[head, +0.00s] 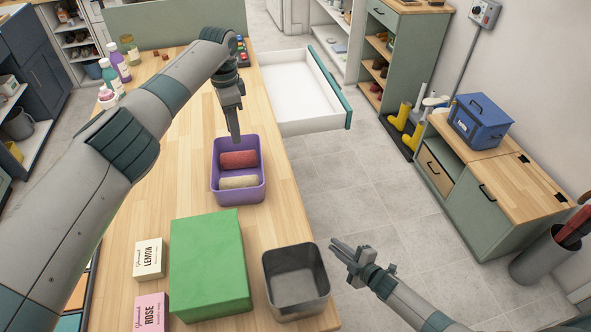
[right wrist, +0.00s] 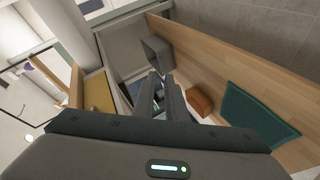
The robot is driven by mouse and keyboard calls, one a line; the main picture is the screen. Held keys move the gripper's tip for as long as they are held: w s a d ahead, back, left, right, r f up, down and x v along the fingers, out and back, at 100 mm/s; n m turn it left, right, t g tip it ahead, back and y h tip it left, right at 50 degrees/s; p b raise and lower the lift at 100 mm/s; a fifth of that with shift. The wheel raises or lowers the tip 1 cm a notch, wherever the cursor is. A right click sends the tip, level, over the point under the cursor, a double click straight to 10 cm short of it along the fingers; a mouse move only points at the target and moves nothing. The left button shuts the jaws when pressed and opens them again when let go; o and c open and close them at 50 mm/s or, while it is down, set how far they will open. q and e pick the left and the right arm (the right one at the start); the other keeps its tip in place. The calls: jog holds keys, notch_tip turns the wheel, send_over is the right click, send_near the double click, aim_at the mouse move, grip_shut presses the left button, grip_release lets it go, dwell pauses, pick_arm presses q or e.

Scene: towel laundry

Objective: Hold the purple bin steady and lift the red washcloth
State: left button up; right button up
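The purple bin (head: 239,197) stands on the wooden table in the head view. A rolled red washcloth (head: 238,159) lies in its far part, and a rolled cream washcloth (head: 239,182) lies in its near part. My left gripper (head: 236,138) points down at the bin's far rim, just beyond the red washcloth. Whether its fingers are apart or closed on the rim cannot be told from this angle. My right gripper (head: 336,250) is off the table's right edge, beside the grey metal bin, with nothing in it. Its fingers show slightly apart in the right wrist view (right wrist: 165,88).
The grey metal bin (head: 295,290), a green box (head: 208,262), a lemon carton (head: 149,258) and a rose carton (head: 151,313) occupy the near table. An open white drawer (head: 290,92) juts out at the far right.

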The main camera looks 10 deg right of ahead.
jog(key=w+a+r+n+y, duration=0.2)
jog(key=w+r+n+y, duration=0.15)
jog(key=r, duration=0.45)
jog(key=w+a+r+n+y, duration=0.2)
jog(key=r+n, duration=0.3)
jog(key=r, duration=0.3)
jog(key=w+a+r+n+y, duration=0.2)
jog(key=w+r+n+y, duration=0.15)
jog(key=r, duration=0.35)
jog(key=s+a+r+n+g, duration=0.2)
jog(key=r+n+g, duration=0.3)
jog(key=n, duration=0.7)
jog(key=s+a+r+n+g, duration=0.3)
jog(key=a+r+n+g, duration=0.2)
jog(key=r+n, duration=0.5)
jog(key=n+g, duration=0.1)
jog(key=n, duration=0.2)
jog(key=shift+a+h, duration=0.25)
jog(key=shift+h, duration=0.05)
jog(key=shift+s+a+f, duration=0.1)
send_near(215, 200)
jog(key=x, duration=0.4)
jog(key=shift+a+f, duration=0.25)
jog(key=shift+f, duration=0.05)
